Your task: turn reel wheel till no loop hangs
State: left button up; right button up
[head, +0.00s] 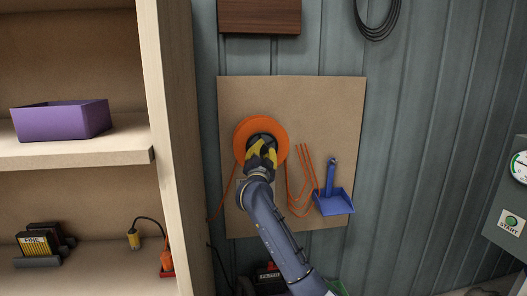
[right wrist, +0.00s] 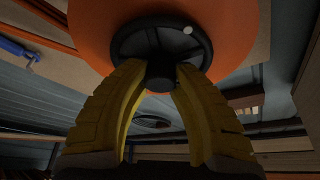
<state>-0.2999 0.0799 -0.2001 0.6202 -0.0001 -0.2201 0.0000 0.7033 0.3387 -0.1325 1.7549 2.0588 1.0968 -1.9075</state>
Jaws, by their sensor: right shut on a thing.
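The orange reel (head: 246,127) is mounted on a tan board (head: 340,105) on the wall. Its black wheel (right wrist: 123,43) has spokes, a central hub and a small pale knob. Orange cord (head: 300,180) hangs in loops below and right of the reel. Another strand (head: 228,190) runs down to the left. My right gripper (head: 262,150) is at the wheel's front. In the right wrist view its yellow fingers (right wrist: 160,78) are closed around the dark hub. The gripper hides part of the wheel in the head view. My left gripper is not in view.
A blue dustpan (head: 334,200) hangs right of the cord loops. Shelves at the left hold a purple bin (head: 62,120) and small items. A grey panel with a gauge (head: 519,166) is at the far right. A dark coil (head: 378,25) hangs above.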

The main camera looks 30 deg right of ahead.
grip_shut()
jog(key=shift+m, duration=0.5)
